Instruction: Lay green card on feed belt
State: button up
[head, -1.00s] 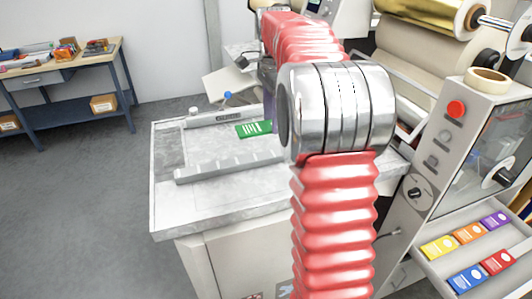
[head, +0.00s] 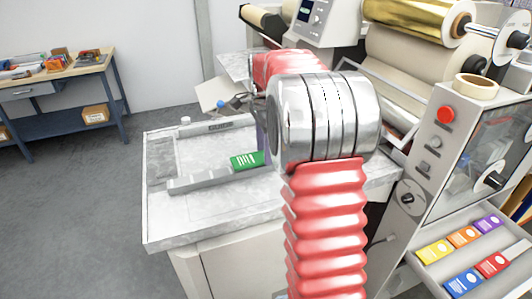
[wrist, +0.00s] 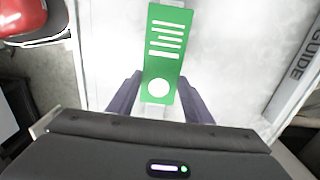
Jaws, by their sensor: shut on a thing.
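The green card (head: 246,160), with white lines and a white dot, shows in the head view over the near rail of the feed table. In the wrist view the card (wrist: 163,55) points away between my two dark fingers. My gripper (wrist: 160,103) is shut on the card's near end. In the head view my gripper is mostly hidden behind my arm. The pale mottled feed belt (head: 205,149) lies between two grey rails; it also shows below the card in the wrist view (wrist: 222,60). I cannot tell the card's exact height above it.
A near rail (head: 205,181) and a far guide rail (head: 215,128) flank the belt. A machine with a red button (head: 446,115) stands at right, with a tray of coloured cards (head: 430,262). A workbench (head: 60,70) stands at the back left.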

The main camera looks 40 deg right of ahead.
jog(key=shift+f, duration=0.8)
jog(key=shift+f, duration=0.1)
jog(key=o, duration=1)
notch_tip(320, 180, up, 12)
jog(key=shift+r, duration=0.15)
jog(key=shift+a, duration=0.1)
